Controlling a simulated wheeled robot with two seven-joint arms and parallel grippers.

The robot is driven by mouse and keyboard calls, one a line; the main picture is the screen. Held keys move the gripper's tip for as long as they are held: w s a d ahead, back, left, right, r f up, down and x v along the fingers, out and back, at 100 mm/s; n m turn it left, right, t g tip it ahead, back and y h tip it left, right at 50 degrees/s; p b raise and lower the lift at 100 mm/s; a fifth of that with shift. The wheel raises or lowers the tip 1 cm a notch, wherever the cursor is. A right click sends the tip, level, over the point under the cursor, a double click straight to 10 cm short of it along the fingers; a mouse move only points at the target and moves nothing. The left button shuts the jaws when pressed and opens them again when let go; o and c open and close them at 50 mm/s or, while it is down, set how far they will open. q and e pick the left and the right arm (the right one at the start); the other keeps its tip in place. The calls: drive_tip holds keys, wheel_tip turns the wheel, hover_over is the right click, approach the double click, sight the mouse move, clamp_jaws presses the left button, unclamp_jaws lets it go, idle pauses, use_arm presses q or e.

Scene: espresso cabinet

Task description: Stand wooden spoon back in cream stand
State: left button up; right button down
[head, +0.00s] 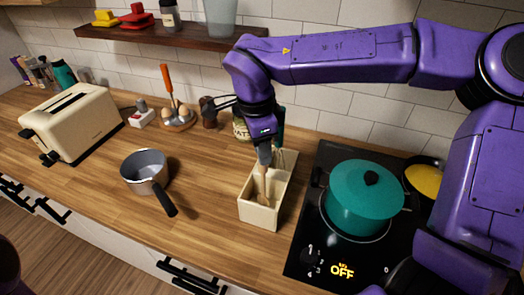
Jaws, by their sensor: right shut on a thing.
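The cream stand (263,216) is an open box on the wooden counter, left of the hob. The wooden spoon (261,184) is upright and slightly tilted, with its lower part inside the stand. My right gripper (264,158) points down over the stand and is shut on the upper part of the spoon. A whisk-like wire utensil (281,160) also shows at the back of the stand. The stand's front wall hides the spoon's lower end. My left gripper is not in view.
A black hob with a teal pot (365,205) lies right of the stand. A grey saucepan (145,172) stands to the left, its handle toward the front edge. A cream toaster (72,122) is farther left. Jars stand behind the stand. The counter between saucepan and stand is clear.

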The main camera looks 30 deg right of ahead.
drive_tip(key=shift+w+f, duration=0.35)
drive_tip(key=shift+f, duration=0.05)
drive_tip(key=shift+s+r, duration=0.15)
drive_tip(key=shift+s, duration=0.85)
drive_tip(key=c, duration=1.1)
unclamp_jaws()
drive_tip(key=shift+w, duration=0.25)
drive_tip(key=shift+o, duration=0.9)
drive_tip(key=shift+w+f, duration=0.2)
drive_tip(key=shift+s+r, duration=0.2)
drive_tip(key=shift+r, duration=0.05)
wheel_tip(320, 180, up, 12)
drive_tip(key=a, duration=0.1)
drive_tip(key=shift+w, duration=0.15)
